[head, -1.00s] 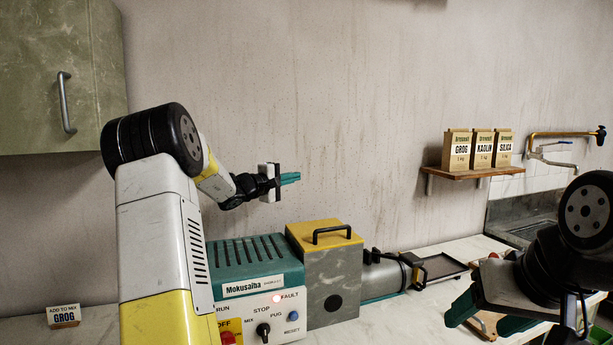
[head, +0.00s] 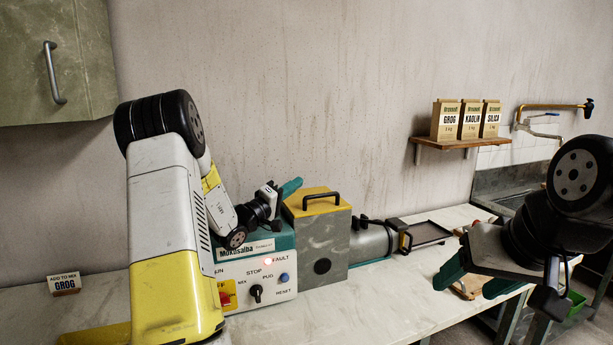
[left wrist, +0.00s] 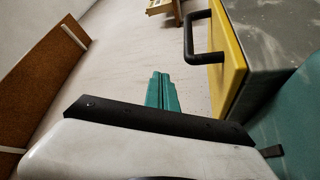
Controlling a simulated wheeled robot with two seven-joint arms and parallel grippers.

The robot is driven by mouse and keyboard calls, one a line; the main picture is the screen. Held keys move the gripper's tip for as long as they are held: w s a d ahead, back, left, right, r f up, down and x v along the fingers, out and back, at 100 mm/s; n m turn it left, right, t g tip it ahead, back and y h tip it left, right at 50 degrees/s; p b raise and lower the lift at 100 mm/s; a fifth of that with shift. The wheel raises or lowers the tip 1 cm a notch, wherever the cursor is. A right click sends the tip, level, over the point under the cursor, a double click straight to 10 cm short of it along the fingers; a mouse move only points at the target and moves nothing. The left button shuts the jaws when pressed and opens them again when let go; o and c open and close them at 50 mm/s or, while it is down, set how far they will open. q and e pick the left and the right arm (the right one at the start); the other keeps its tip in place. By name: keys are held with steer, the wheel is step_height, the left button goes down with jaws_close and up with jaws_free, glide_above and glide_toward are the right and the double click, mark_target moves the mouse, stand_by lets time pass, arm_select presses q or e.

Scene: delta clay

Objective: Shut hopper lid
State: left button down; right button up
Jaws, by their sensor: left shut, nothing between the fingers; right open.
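The hopper is a grey box (head: 318,248) on the Mokusaiba machine, with a yellow lid (head: 312,200) and a black handle (head: 321,198) on top. The lid lies flat over the box and appears down. In the left wrist view the yellow lid (left wrist: 228,62) and its black handle (left wrist: 193,40) are at the right. My left gripper (head: 291,188) has shut, empty teal fingers, just behind and left of the lid; contact cannot be told. Its fingers (left wrist: 161,90) also show in the left wrist view, left of the lid.
The machine's control panel (head: 255,285) has knobs and a lit fault lamp. A shelf (head: 462,144) holds three bags. A "GROG" card (head: 64,284) stands at left. Bench surface (head: 365,300) in front is clear.

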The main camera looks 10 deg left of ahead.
arm_select(q)
steer(key=shift+s+d+f, duration=0.2)
steer(key=shift+s+f, duration=0.1)
steer(key=shift+f, duration=0.4)
steer(key=shift+a, duration=0.1)
